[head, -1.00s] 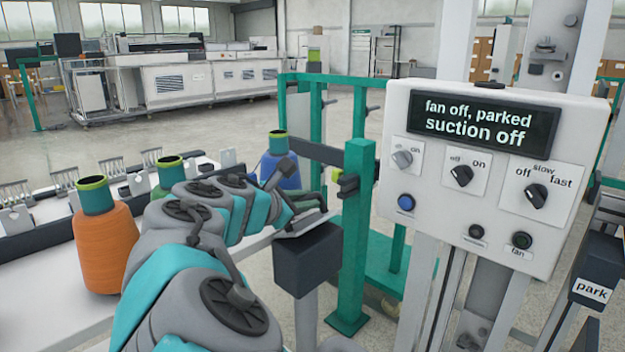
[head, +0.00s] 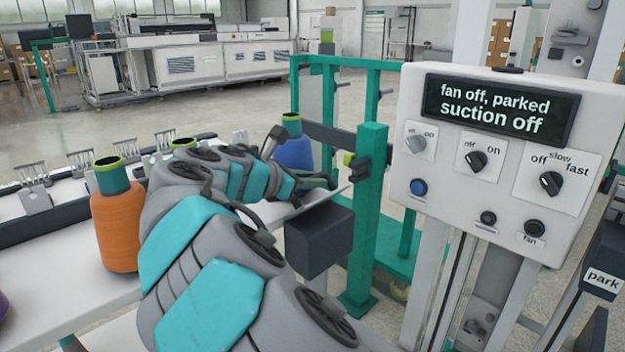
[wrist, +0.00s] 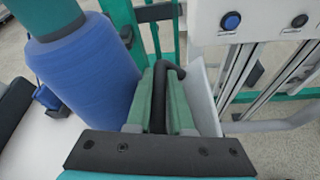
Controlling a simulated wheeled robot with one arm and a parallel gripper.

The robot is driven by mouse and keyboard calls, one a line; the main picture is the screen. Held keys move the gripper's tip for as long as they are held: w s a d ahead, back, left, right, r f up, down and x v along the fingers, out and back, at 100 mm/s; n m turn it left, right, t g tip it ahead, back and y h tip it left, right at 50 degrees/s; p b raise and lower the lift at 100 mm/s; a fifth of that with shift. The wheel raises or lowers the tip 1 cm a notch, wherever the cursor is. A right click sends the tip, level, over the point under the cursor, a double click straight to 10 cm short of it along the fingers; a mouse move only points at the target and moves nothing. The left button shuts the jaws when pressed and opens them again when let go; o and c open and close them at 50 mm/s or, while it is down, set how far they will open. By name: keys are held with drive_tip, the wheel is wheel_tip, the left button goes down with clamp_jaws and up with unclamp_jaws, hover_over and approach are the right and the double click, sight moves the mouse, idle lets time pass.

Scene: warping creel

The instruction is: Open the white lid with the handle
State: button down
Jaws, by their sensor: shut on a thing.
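The white lid (head: 324,202) shows in the head view as a thin tilted plate over a dark box (head: 318,242). Part of the lid also shows in the wrist view (wrist: 205,98), just right of the fingers. My gripper (wrist: 161,90) has green fingers on both sides of a black bar handle (wrist: 159,105) and is shut on it. In the head view my gripper (head: 318,182) is small and partly hidden by my arm, and the handle cannot be made out there. What lies under the lid is hidden.
A blue yarn cone (wrist: 80,80) stands close left of my gripper. An orange cone (head: 117,228) stands on the white table. A green post (head: 369,215) is just right of the box. A control panel (head: 490,160) reads "fan off, parked, suction off".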

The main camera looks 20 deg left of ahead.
drive_tip(key=c, duration=0.8)
unclamp_jaws()
